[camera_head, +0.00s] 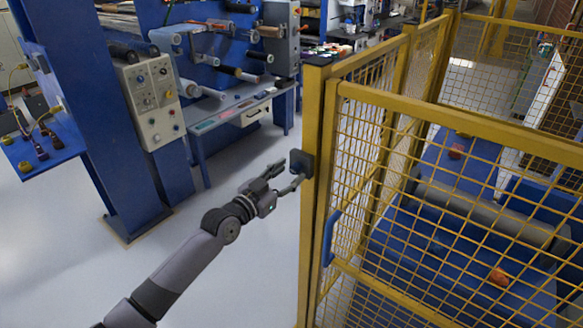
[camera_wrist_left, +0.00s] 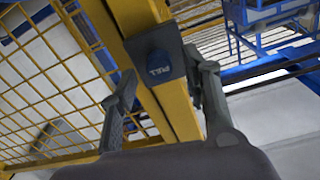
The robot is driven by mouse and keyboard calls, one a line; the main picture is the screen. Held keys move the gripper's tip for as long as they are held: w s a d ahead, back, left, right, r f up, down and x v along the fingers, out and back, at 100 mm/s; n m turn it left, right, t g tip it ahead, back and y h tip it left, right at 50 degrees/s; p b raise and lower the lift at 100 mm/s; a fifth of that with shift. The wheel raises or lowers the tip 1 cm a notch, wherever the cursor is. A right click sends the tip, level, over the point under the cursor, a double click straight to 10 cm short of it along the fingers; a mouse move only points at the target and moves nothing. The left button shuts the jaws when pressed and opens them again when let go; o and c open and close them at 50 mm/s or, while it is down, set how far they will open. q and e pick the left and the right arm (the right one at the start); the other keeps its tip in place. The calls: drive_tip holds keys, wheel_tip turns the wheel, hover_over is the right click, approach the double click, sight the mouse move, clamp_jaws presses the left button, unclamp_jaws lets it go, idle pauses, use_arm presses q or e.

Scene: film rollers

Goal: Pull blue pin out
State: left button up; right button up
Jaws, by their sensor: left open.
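In the head view the dark block (camera_head: 301,160) sits on the yellow fence post, and the pin is small and hard to make out. My left gripper (camera_head: 288,176) is open in front of the block. In the left wrist view its fingers (camera_wrist_left: 162,78) stand on either side of the knob, with a gap between. I cannot tell whether either finger touches the block. My right gripper is not in view.
The yellow mesh fence (camera_head: 375,150) with its posts stands right of my left gripper. A blue handle (camera_head: 330,238) is on the gate frame. Behind the mesh is a blue machine with rollers (camera_head: 490,217). A control panel (camera_head: 152,95) stands left. Grey floor (camera_head: 240,280) is open.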

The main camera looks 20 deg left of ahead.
use_arm(q)
drive_tip(key=shift+x, duration=0.95)
clamp_jaws()
